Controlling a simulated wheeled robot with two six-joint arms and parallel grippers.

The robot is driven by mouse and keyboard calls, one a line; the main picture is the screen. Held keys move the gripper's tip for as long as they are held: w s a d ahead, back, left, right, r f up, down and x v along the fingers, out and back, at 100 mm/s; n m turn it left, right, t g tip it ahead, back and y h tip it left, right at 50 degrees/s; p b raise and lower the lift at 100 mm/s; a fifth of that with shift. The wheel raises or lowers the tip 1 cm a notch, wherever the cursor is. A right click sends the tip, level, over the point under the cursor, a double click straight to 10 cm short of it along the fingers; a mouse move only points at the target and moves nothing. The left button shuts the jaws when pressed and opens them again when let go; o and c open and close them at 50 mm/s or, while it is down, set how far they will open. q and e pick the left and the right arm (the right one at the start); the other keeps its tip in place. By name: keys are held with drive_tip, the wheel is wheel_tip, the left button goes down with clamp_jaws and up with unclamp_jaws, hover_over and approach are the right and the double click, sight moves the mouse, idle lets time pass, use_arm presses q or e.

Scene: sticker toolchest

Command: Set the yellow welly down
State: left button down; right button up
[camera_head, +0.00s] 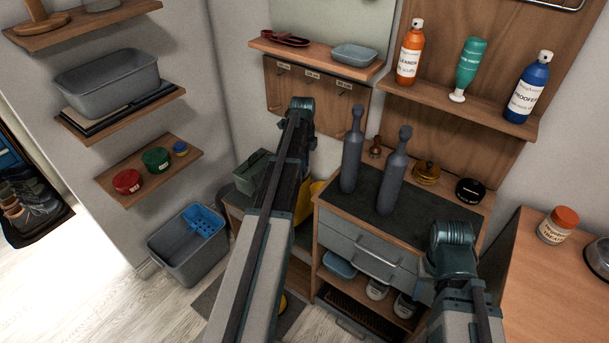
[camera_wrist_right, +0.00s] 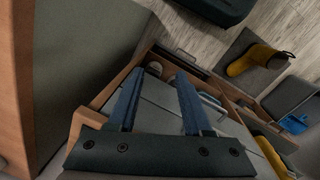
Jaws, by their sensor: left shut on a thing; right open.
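A sliver of yellow (camera_head: 283,303) shows low beside my left arm in the head view. More yellow, a welly as far as I can tell (camera_head: 305,200), shows between my left arm and the drawer chest. A yellow piece also shows at the lower right of the right wrist view (camera_wrist_right: 272,156). My left forearm hides my left fingers and most of that welly; the gripper is shut on it. My right gripper (camera_wrist_right: 161,75) is open and empty, near the chest's drawers.
The drawer chest (camera_head: 340,238) carries two dark grey bottle-shaped things (camera_head: 353,150) and small jars. A low bench with a green box (camera_head: 252,172) stands left of it. A grey bin (camera_head: 187,248) stands on the floor. Shelves line the walls; a wooden table (camera_head: 540,290) is at right.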

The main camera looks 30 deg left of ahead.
use_arm(q)
wheel_tip(320, 180, down, 4)
drive_tip(key=b, duration=0.3)
drive_tip(key=shift+r, duration=0.2)
drive_tip(key=c, duration=1)
unclamp_jaws()
drive_tip(key=r+p, duration=0.3)
drive_tip(key=r, duration=0.1)
drive_tip(key=r+p, duration=0.8)
drive_tip(key=shift+s, duration=0.25)
